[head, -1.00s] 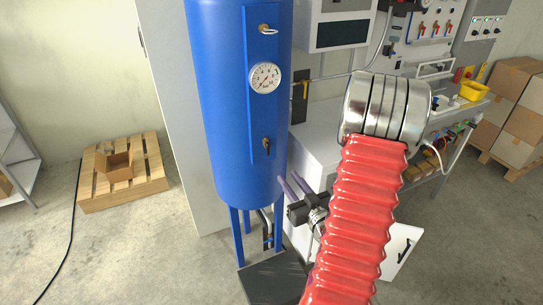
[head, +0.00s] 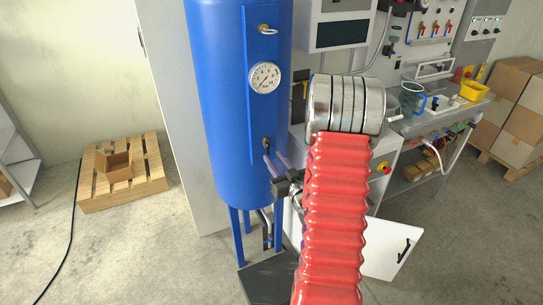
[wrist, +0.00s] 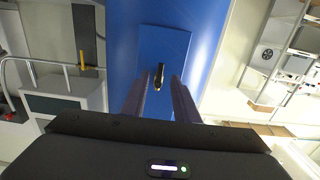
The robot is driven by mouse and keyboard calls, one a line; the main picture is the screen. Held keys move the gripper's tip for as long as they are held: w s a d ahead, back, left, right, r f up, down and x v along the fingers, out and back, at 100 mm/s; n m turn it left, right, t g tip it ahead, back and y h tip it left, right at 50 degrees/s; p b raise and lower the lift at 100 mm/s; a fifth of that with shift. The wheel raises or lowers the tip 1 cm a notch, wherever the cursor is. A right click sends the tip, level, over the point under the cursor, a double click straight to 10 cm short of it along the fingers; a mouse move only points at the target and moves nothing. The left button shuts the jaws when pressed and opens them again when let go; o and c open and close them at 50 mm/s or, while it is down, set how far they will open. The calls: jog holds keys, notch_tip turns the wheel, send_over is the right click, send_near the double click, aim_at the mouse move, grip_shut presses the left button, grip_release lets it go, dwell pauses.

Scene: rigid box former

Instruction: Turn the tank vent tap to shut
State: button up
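The tank vent tap (head: 265,142) is a small brass fitting with a dark lever, low on the front strip of the blue tank (head: 228,100). In the wrist view the tap (wrist: 158,75) shows with its lever roughly upright in the picture. My gripper (head: 274,158) is open, its two purple-grey fingers pointing at the tap from just below and right in the head view. In the wrist view the gripper (wrist: 160,80) has the tap in the gap between its fingertips, touching neither visibly. I cannot tell how deep the tap sits between them.
A pressure gauge (head: 265,77) and a ring-pull fitting (head: 265,29) sit above the tap on the same strip. A workbench with a yellow bin (head: 474,91) stands to the right. A pallet (head: 140,185) with an open carton lies on the floor at left.

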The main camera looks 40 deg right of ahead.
aim_at(268, 151)
jog(key=shift+x, duration=1.5)
grip_shut()
